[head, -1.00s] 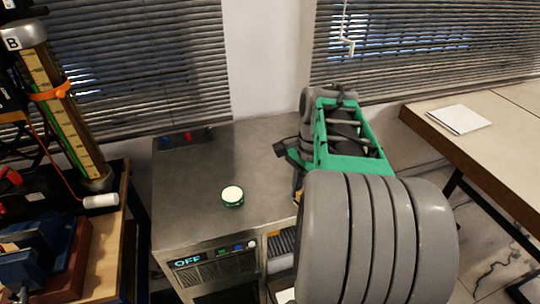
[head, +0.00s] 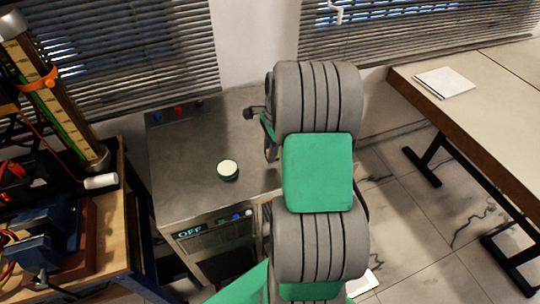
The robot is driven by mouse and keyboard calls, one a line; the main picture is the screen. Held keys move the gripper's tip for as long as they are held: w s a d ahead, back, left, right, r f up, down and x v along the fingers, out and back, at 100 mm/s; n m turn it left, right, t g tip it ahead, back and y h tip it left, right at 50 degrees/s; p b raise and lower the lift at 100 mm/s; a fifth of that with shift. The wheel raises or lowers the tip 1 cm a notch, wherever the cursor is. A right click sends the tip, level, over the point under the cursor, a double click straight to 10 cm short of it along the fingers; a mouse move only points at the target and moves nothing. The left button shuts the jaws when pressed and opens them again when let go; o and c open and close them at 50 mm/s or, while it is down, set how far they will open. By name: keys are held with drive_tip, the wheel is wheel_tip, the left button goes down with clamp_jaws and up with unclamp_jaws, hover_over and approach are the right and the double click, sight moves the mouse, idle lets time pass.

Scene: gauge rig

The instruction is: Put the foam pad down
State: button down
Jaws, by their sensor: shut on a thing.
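My arm's grey and green links fill the middle of the head view and hide most of my gripper. Only a dark part of my gripper (head: 257,113) shows at the left edge of the arm, over the right side of the grey bench top (head: 185,190). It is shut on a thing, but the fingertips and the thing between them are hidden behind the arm. I cannot make out the foam pad clearly. Whether the held thing touches the bench top cannot be told.
A round green tin with a pale lid (head: 228,170) stands on the bench top. Small red and blue parts (head: 180,110) sit at its back left. A side bench (head: 120,225) holds a blue vise (head: 45,240). A white pad of paper (head: 445,82) lies on the right table.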

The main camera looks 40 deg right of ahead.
drive_tip(key=shift+f, duration=1.5)
drive_tip(key=shift+f, duration=0.2)
drive_tip(key=c, duration=1.2)
unclamp_jaws()
